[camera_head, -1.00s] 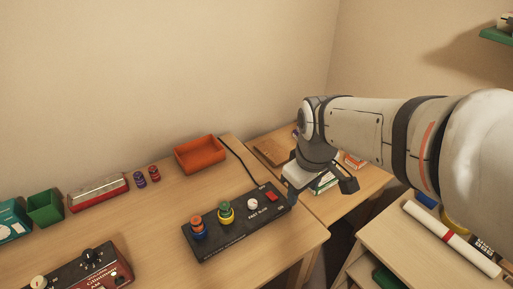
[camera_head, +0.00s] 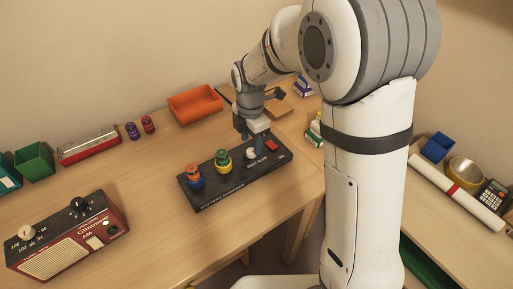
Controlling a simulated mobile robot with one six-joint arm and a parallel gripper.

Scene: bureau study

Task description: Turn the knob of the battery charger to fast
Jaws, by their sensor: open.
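The battery charger (camera_head: 218,188) is a long black box lying at a slant near the front right edge of the wooden desk. Two battery-like cylinders stand in it, one orange and blue (camera_head: 194,177), one green and yellow (camera_head: 223,160). Its small white knob (camera_head: 250,154) is to the right of these, with small fast/slow lettering beside it. A red switch (camera_head: 272,145) is at the right end. My gripper (camera_head: 250,138) is open, pointing down just above and behind the knob. I cannot tell whether a finger touches the charger. The knob's exact setting is too small to read.
An orange tray (camera_head: 195,103) stands behind the charger. A red radio (camera_head: 70,235) is at the front left. Two small cylinders (camera_head: 140,128), a red-and-silver case (camera_head: 89,146) and a green bin (camera_head: 35,161) line the back. Bare desk lies in front of the charger.

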